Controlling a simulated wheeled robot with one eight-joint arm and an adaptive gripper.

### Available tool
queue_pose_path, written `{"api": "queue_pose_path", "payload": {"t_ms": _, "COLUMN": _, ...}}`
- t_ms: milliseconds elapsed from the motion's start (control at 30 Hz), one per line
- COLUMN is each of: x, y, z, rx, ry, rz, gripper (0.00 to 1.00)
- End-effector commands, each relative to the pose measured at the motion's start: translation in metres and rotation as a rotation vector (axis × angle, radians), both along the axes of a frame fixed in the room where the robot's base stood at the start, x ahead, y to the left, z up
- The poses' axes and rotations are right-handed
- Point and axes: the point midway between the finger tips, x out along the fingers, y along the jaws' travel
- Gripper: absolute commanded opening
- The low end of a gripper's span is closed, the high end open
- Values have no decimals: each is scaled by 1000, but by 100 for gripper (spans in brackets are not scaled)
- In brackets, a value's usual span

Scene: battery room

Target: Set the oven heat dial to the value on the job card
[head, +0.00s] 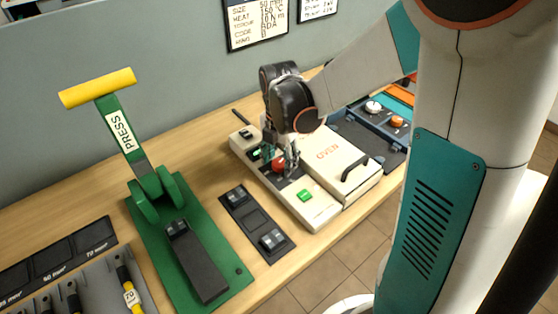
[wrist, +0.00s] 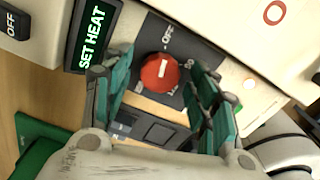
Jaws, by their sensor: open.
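The cream oven (head: 334,154) stands on the bench. Its red heat dial (head: 279,165) also shows in the wrist view (wrist: 158,76), on a dark scale plate. The dial's white mark points roughly toward the OFF label. The other scale values are partly hidden or too small to read. A display (wrist: 93,38) beside it reads SET HEAT. My gripper (wrist: 162,66) is open, with one finger on each side of the dial; contact cannot be told. It also shows over the dial in the head view (head: 281,150). The job card (head: 257,22) hangs on the wall; its HEAT line looks like 150 °C, blurred.
A green button (head: 305,195) sits on the oven's front, and a black handle (head: 355,172) on its lid. A switch marked OFF (wrist: 12,25) is at the wrist view's left. A green press (head: 160,190) with a yellow handle stands left of the oven.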

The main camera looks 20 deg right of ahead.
Motion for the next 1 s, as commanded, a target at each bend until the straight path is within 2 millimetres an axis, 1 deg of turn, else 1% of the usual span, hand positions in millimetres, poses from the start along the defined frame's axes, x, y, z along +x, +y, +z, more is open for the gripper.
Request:
{"api": "queue_pose_path", "payload": {"t_ms": 200, "x": 0, "y": 0, "z": 0, "rx": 0, "ry": 0, "rz": 0, "gripper": 54}}
{"api": "queue_pose_path", "payload": {"t_ms": 233, "x": 0, "y": 0, "z": 0, "rx": 0, "ry": 0, "rz": 0, "gripper": 52}}
{"api": "queue_pose_path", "payload": {"t_ms": 267, "x": 0, "y": 0, "z": 0, "rx": 0, "ry": 0, "rz": 0, "gripper": 45}}
{"api": "queue_pose_path", "payload": {"t_ms": 300, "x": 0, "y": 0, "z": 0, "rx": 0, "ry": 0, "rz": 0, "gripper": 36}}
{"api": "queue_pose_path", "payload": {"t_ms": 367, "x": 0, "y": 0, "z": 0, "rx": 0, "ry": 0, "rz": 0, "gripper": 22}}
{"api": "queue_pose_path", "payload": {"t_ms": 400, "x": 0, "y": 0, "z": 0, "rx": 0, "ry": 0, "rz": 0, "gripper": 13}}
{"api": "queue_pose_path", "payload": {"t_ms": 433, "x": 0, "y": 0, "z": 0, "rx": 0, "ry": 0, "rz": 0, "gripper": 10}}
{"api": "queue_pose_path", "payload": {"t_ms": 767, "x": 0, "y": 0, "z": 0, "rx": 0, "ry": 0, "rz": -24, "gripper": 10}}
{"api": "queue_pose_path", "payload": {"t_ms": 1000, "x": 0, "y": 0, "z": 0, "rx": 0, "ry": 0, "rz": -138, "gripper": 10}}
